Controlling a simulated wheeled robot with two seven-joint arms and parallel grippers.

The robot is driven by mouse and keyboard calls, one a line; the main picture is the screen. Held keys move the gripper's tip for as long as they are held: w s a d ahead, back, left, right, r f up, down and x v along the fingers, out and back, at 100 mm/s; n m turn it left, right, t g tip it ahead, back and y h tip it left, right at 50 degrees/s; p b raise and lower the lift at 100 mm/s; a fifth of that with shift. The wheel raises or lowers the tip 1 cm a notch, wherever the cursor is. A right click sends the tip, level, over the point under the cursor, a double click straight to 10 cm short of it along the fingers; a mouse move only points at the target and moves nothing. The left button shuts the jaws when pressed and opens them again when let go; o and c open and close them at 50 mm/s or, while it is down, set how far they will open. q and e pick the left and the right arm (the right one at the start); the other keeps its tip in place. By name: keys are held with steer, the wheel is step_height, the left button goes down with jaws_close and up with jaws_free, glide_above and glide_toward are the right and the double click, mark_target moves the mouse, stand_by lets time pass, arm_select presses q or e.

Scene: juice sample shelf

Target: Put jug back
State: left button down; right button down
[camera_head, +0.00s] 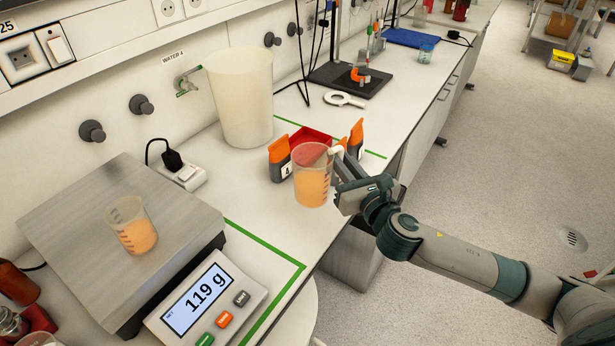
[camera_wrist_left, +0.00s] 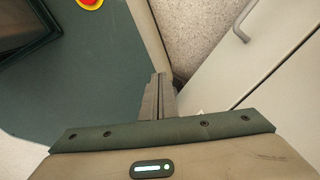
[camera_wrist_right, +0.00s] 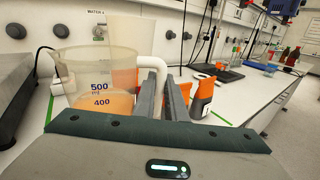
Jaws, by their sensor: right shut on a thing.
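My right gripper (camera_head: 352,186) is shut on the handle of the jug (camera_head: 311,181), a clear measuring jug with orange liquid. The jug is roughly upright, by the bench's front edge, in front of the orange-capped bottles and the red tray. In the right wrist view the jug (camera_wrist_right: 95,82) shows 500 and 400 marks, and its white handle (camera_wrist_right: 155,66) runs between the fingers (camera_wrist_right: 170,92). I cannot tell whether its base touches the bench. My left gripper (camera_wrist_left: 158,95) shows only in the left wrist view, its fingers together with nothing visible between them.
A beaker (camera_head: 132,228) with orange liquid stands on the scale's steel plate (camera_head: 70,200); the display (camera_head: 200,300) reads 119 g. A large whitish container (camera_head: 242,95) stands by the wall. Orange-capped bottles (camera_head: 280,160) flank a red tray (camera_head: 310,137). Green tape (camera_head: 270,250) marks the bench.

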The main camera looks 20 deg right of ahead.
steer(key=w+a+f+p, duration=0.1)
steer(key=w+a+f, duration=0.3)
steer(key=w+a, duration=0.1)
steer(key=shift+w+f, duration=0.3)
steer(key=shift+w, duration=0.25)
steer(key=shift+a+f, duration=0.1)
steer(key=shift+f, duration=1.9)
steer(key=shift+f, duration=0.1)
steer(key=shift+f, duration=0.1)
steer(key=c, duration=1.8)
jaws_free()
steer(key=shift+s, duration=0.1)
